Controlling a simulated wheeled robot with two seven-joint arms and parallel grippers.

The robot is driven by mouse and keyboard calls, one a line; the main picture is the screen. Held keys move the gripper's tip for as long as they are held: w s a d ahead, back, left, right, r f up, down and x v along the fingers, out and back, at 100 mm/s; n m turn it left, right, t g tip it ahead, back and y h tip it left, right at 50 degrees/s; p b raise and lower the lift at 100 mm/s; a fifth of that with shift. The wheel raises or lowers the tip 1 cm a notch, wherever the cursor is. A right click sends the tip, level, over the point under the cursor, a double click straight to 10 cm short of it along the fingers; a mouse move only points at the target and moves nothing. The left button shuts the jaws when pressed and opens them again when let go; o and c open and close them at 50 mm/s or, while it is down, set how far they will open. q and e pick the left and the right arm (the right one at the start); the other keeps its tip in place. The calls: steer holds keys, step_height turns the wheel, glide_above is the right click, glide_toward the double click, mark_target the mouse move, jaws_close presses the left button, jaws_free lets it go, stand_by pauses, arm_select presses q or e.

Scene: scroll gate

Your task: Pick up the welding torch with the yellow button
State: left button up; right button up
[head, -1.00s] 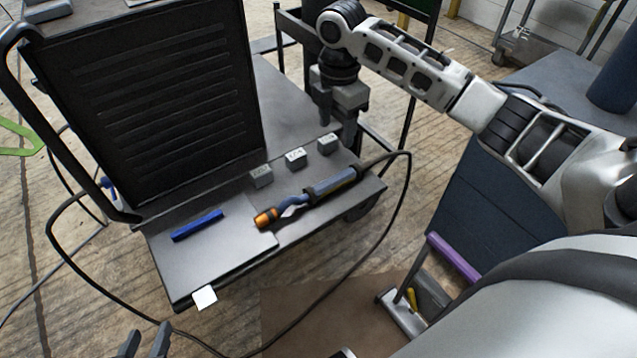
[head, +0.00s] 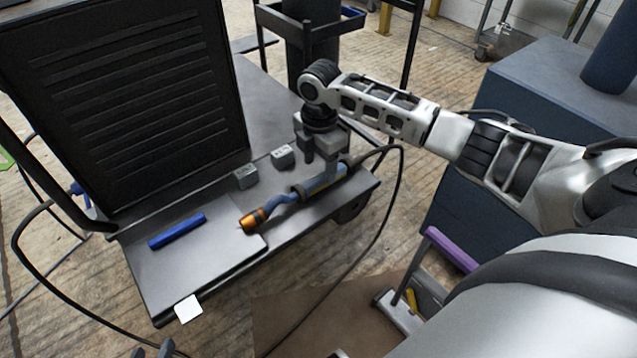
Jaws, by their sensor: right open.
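A welding torch (head: 284,200) with a blue-grey handle and an orange-and-black nozzle end lies on the dark cart top, its cable leaving at the right. No yellow button can be made out on it. My right gripper (head: 325,168) is open, pointing down at the cable end of the torch's handle. I cannot tell whether its fingers are around the handle or just above it.
Small grey blocks (head: 245,177) and (head: 283,156) with labels stand behind the torch. A blue bar (head: 177,231) lies left of it. A white square (head: 188,309) is at the cart's front edge. A black slatted panel (head: 130,105) rises behind. The torch cable (head: 401,190) loops over the floor.

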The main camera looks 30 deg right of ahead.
mark_target(320, 177)
step_height(320, 177, down, 4)
steer(key=shift+s+f+b, duration=0.1)
steer(key=shift+s+b, duration=0.05)
steer(key=shift+b, duration=0.55)
steer(key=shift+f, duration=0.35)
steer(key=c, duration=1.2)
arm_select(q)
steer(key=f, duration=0.2)
steer(key=shift+w+d+f, duration=0.25)
steer(key=shift+d+f, duration=0.05)
steer(key=shift+d, duration=0.1)
arm_select(e)
steer(key=shift+r, duration=0.15)
arm_select(q)
steer(key=shift+r, duration=0.1)
arm_select(e)
steer(key=shift+r, duration=0.1)
